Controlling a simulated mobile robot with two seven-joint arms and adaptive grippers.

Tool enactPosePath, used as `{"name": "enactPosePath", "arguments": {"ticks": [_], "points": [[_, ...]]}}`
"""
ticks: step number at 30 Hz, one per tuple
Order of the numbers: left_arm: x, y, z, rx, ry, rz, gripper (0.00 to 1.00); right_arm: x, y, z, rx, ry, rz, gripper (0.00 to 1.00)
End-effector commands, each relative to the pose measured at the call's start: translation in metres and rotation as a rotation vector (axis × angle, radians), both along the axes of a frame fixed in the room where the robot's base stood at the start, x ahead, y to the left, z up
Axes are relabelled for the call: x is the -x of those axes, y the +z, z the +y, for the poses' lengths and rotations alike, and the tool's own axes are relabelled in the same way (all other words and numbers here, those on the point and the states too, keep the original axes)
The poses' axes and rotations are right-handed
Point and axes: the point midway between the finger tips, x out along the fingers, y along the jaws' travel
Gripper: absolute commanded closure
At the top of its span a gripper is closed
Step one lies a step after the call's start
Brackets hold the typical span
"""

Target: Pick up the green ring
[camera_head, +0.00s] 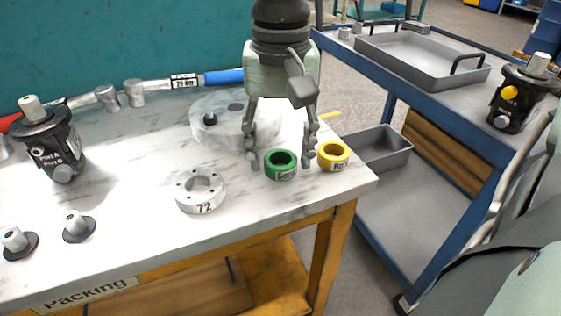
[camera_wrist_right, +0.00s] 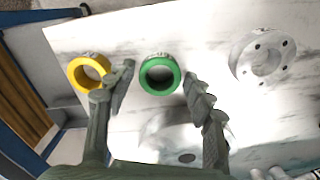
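The green ring (camera_head: 281,165) lies flat on the marble-topped packing table near its right end. My right gripper (camera_head: 281,160) points down over it, open, with one finger on each side of the ring. In the right wrist view the green ring (camera_wrist_right: 160,75) shows between the two fingertips (camera_wrist_right: 160,80), with visible gaps to both. The yellow ring (camera_head: 333,156) sits just right of the green one, close to a finger. In the wrist view that finger slightly overlaps the yellow ring (camera_wrist_right: 88,73). My left gripper is not in view.
A white flanged disc (camera_head: 201,192) marked 72 lies left of the green ring. A larger round plate (camera_head: 222,122) is behind. A black motor (camera_head: 52,142) stands at the table's left. A blue cart (camera_head: 440,108) with a grey tray (camera_head: 420,64) is at right.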

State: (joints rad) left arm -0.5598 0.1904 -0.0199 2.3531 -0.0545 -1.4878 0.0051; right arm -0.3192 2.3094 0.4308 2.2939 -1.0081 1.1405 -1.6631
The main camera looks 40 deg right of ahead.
Motion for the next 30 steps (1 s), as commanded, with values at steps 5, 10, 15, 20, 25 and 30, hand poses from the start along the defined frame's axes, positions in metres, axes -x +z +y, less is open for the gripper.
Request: {"name": "enactPosePath", "arguments": {"ticks": [5, 10, 15, 20, 25, 30], "points": [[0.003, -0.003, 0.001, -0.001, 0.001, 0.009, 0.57, 0.000, 0.000, 0.000, 0.000, 0.000, 0.000, 0.73], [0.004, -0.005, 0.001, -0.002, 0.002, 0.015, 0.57, 0.000, 0.000, 0.000, -0.001, 0.000, -0.001, 0.74], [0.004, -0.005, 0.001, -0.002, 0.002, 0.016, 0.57, 0.000, 0.002, 0.000, 0.000, 0.000, -0.001, 0.74], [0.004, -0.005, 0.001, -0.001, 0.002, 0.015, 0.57, -0.001, 0.013, 0.000, -0.002, -0.001, -0.003, 0.74], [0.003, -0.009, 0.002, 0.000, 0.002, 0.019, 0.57, -0.002, 0.040, 0.000, -0.001, -0.002, -0.006, 0.74], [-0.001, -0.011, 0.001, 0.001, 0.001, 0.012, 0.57, -0.027, 0.060, 0.020, 0.004, 0.000, -0.001, 0.74]]}}
